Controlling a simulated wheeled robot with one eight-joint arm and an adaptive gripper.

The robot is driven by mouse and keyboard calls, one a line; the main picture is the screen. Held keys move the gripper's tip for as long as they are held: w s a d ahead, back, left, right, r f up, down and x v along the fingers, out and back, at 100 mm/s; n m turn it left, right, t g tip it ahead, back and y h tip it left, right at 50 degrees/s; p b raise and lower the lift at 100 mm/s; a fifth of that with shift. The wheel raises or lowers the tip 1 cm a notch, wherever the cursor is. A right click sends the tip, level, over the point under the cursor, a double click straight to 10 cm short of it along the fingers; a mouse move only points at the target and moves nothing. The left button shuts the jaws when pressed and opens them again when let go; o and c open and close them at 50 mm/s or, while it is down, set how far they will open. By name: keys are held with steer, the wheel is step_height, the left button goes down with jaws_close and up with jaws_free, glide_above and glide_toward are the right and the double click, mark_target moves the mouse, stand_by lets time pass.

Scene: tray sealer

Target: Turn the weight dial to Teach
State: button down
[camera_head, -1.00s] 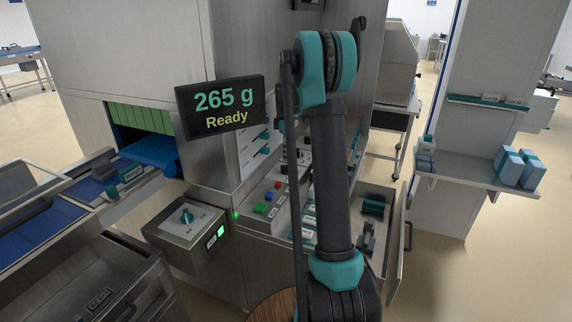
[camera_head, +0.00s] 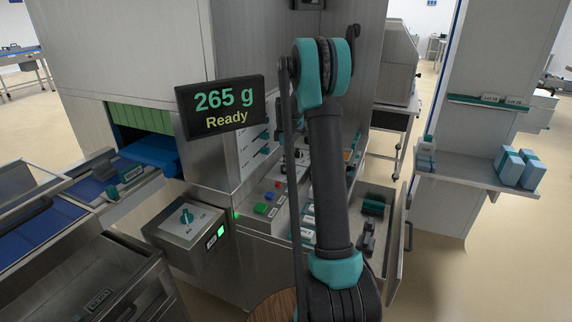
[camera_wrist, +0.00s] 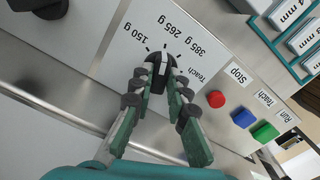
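The weight dial (camera_wrist: 160,76) is a black knob with a white pointer mark on a pale panel. Its labels read 150 g, 265 g, 385 g and Teach. The mark points towards 265 g, not towards Teach. My gripper (camera_wrist: 160,72) has its fingertips on either side of the knob, very close to it. I cannot tell whether they press on it. In the head view my arm hides the dial and most of my gripper. The display (camera_head: 221,106) reads "265 g Ready".
Stop (camera_wrist: 215,99), Teach (camera_wrist: 243,118) and Run (camera_wrist: 265,132) buttons sit close to the right of my gripper in the wrist view. Another dial box (camera_head: 188,232) stands left of the machine. An open drawer (camera_head: 398,250) lies right of my arm.

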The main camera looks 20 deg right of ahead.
stand_by(0.4)
steer(key=m, duration=0.4)
steer(key=shift+m, duration=0.4)
steer(key=m, duration=0.9)
steer(key=shift+m, duration=2.1)
steer(key=c, duration=1.5)
jaws_free()
